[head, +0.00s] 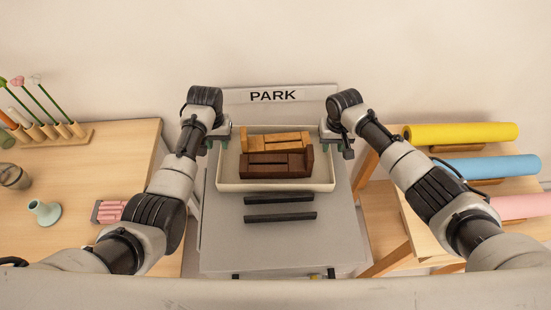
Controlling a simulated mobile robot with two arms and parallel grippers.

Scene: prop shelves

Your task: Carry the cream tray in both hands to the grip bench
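The cream tray (275,187) is at the centre of the head view, over the grey stand in front of the PARK sign. It looks level. Inside it are a light-brown wooden piece (276,139) at the back and a dark-brown wooden piece (270,171) in front. My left gripper (219,139) is at the tray's left edge, near the back corner. My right gripper (337,144) is at its right edge, near the back corner. The fingertips are small and partly hidden, so I cannot tell whether they grip the rim. The tray's underside is hidden.
The grey stand (225,240) has two dark bars (280,207) in front of the tray and a PARK sign (272,96) behind. A wooden table (110,160) with a green vase (44,212) is left. A rack with yellow (465,133), blue and pink rolls is right.

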